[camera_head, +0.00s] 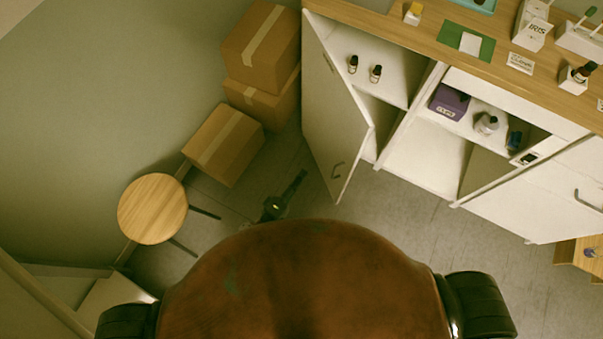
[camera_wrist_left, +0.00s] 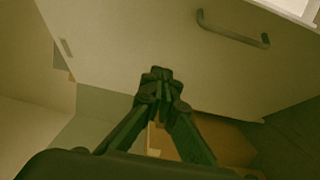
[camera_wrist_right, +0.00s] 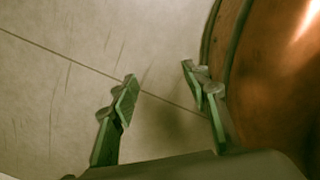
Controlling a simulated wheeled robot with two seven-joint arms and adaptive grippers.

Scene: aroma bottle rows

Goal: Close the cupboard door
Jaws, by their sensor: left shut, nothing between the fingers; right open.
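The handle also shows in the left wrist view (camera_wrist_left: 233,31), on the door's face. My left gripper (camera_head: 303,175) is shut and empty, on the left side of the door, its tips pointing toward the door face. In the left wrist view my left gripper (camera_wrist_left: 160,73) overlaps the door below the handle; I cannot tell whether it touches. My right gripper (camera_wrist_right: 159,72) is open and empty above the floor.
Small dark bottles (camera_head: 376,73) stand in the open left compartment; a purple box (camera_head: 449,101) is in the middle one. The wooden counter (camera_head: 403,31) runs above the cupboard.

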